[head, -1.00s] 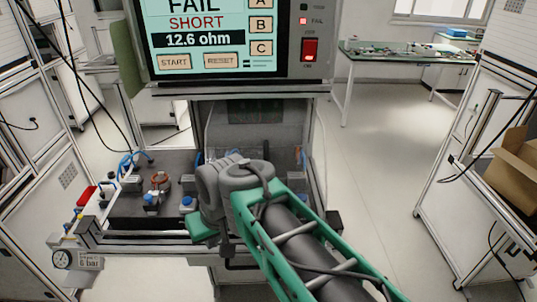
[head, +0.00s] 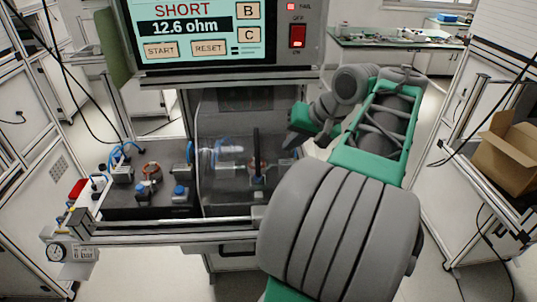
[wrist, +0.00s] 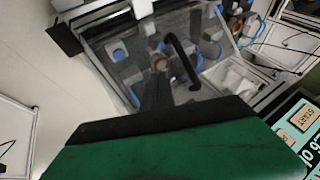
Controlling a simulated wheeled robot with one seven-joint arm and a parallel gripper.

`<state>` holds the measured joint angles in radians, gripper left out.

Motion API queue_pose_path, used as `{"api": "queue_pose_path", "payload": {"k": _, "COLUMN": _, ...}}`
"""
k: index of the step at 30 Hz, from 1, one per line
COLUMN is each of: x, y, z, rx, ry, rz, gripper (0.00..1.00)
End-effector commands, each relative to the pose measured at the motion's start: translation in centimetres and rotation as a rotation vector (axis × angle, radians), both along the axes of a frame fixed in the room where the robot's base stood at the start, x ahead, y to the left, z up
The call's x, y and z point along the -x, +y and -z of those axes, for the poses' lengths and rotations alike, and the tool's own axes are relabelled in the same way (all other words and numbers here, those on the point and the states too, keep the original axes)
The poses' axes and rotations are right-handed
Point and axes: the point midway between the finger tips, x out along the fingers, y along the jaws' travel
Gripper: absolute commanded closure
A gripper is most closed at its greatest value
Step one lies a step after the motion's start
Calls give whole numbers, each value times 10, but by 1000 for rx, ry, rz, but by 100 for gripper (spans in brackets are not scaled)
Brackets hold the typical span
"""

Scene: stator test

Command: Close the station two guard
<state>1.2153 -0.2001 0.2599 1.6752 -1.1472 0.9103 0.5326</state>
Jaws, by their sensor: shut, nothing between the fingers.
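A clear guard (head: 222,188) with a black bar handle (head: 256,146) is in front of the right-hand bay of the test bench. A copper-coloured stator and blue parts show through it. In the wrist view the guard (wrist: 128,70) and its curved black handle (wrist: 183,62) lie beyond my fingers. No station number is readable, and I cannot tell whether the guard is fully down. My gripper (head: 297,139) is shut and empty, right of the handle and apart from it in the head view. In the wrist view my gripper's dark fingers (wrist: 155,95) point toward the guard.
The tester screen (head: 195,30) above reads SHORT, 12.6 ohm. A gauge (head: 57,252) hangs at the front left. A cardboard box (head: 505,150) sits on the right bench; floor between is clear.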

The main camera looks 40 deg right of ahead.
Motion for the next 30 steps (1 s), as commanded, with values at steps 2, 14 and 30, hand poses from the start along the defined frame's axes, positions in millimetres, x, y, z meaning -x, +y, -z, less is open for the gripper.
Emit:
{"api": "queue_pose_path", "payload": {"k": 2, "x": -10, "y": 4, "z": 18, "rx": -2, "ry": 2, "rz": -4, "gripper": 100}}
{"api": "queue_pose_path", "payload": {"k": 14, "x": -49, "y": 32, "z": 38, "rx": 2, "ry": 0, "rz": -3, "gripper": 100}}
{"api": "queue_pose_path", "payload": {"k": 30, "x": -52, "y": 35, "z": 38, "rx": 1, "ry": 0, "rz": 11, "gripper": 100}}
